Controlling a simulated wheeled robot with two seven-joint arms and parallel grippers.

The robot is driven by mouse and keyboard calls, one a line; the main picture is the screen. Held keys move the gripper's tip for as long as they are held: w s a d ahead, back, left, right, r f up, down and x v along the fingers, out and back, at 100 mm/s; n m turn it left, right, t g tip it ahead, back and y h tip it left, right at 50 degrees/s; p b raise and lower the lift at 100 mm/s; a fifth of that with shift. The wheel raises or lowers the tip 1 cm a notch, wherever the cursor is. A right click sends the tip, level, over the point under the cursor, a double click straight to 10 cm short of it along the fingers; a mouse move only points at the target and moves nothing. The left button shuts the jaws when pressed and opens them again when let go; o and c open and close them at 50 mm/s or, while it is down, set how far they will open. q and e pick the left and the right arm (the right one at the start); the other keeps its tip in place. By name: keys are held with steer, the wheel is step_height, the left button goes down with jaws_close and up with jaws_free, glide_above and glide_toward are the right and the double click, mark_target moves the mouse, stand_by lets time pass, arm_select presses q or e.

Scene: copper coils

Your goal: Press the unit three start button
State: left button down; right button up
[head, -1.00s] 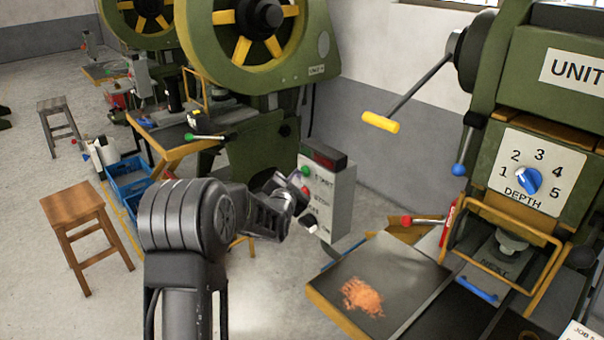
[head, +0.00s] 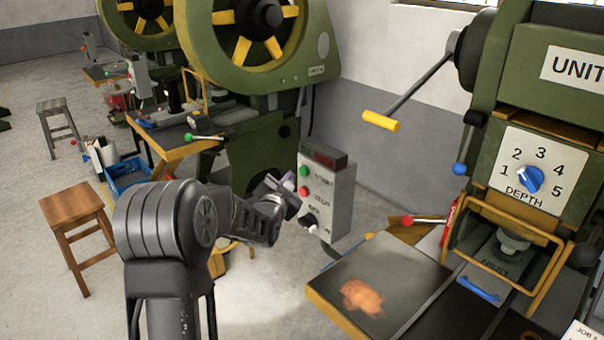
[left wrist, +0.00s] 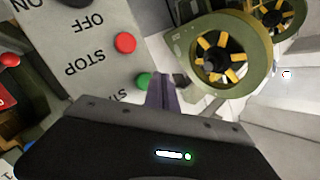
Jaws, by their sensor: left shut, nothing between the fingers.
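A grey control box (head: 340,195) stands in the middle of the head view, with a green start button (head: 304,171), a red stop button (head: 304,191) and a black on/off switch (head: 310,221) on its face. My left gripper (head: 287,184) is shut and empty, to the left of the box face near the two buttons. In the left wrist view, the closed fingers (left wrist: 162,92) show beside the green button (left wrist: 143,81), with the red button (left wrist: 125,42) farther up the panel. I cannot tell if the fingertips touch the panel. My right gripper is not in view.
A green press with a depth dial (head: 529,180) stands at the right, with a plate (head: 400,265) bearing copper-coloured material before it. A yellow-handled crank (head: 380,121) sticks out above. Another green press (head: 255,45) stands behind the box. A wooden stool (head: 75,205) is at the left.

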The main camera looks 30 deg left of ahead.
arm_select(q)
steer(key=s, duration=0.2)
steer(key=s+a+b, duration=0.1)
steer(key=s, duration=0.1)
steer(key=shift+a, duration=0.1)
stand_by(0.8)
